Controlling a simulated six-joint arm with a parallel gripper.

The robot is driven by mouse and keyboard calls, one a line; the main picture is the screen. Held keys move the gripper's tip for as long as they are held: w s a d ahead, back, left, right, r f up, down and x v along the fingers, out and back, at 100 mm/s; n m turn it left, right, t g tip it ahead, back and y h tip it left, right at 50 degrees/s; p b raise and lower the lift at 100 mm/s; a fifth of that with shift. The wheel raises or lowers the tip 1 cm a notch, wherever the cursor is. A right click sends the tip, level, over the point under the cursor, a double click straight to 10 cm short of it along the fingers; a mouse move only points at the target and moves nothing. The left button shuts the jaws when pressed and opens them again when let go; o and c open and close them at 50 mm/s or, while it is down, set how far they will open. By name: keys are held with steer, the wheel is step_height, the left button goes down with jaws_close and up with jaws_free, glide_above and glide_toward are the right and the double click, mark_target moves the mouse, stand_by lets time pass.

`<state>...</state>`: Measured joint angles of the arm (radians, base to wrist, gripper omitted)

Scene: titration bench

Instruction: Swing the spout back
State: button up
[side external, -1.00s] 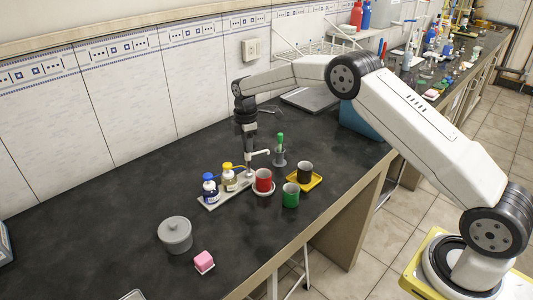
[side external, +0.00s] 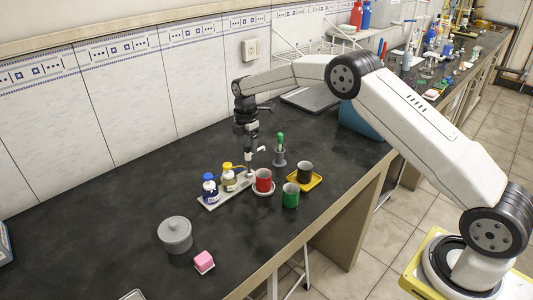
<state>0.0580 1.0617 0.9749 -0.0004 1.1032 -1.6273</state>
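The dispenser stands on a pale tray (side external: 210,204), with a blue-capped bottle (side external: 210,188) and a yellow-capped bottle (side external: 229,178) on it. The pale spout (side external: 262,149) shows as a short piece just right of my gripper (side external: 249,152). My gripper points down at the top of the dispenser post (side external: 250,172), close beside the spout. Its fingers are small and dark here, so I cannot tell whether they are open or touching the spout. A red cup (side external: 263,181) stands on a white round base (side external: 264,192), right of the post and in front of the spout.
A green cup (side external: 291,196) stands right of the red one. A dark cup (side external: 305,172) sits on a yellow tray (side external: 317,183). A green-handled tool stands in a grey holder (side external: 279,157). A grey lidded pot (side external: 175,234) and pink block (side external: 204,261) stand at front left.

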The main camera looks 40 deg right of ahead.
steer(key=shift+o, duration=1.1)
steer(key=shift+r, duration=3.5)
steer(key=s+a+f+m+t, duration=0.1)
steer(key=s+m, duration=0.8)
steer(key=s, duration=0.7)
steer(key=s+a+f+m+t, duration=0.1)
steer(key=s+a+m, duration=0.1)
steer(key=s+m, duration=0.7)
steer(key=s, duration=0.7)
steer(key=shift+s+a+t, duration=0.25)
steer(key=shift+s+t, duration=0.05)
steer(key=shift+s, duration=0.1)
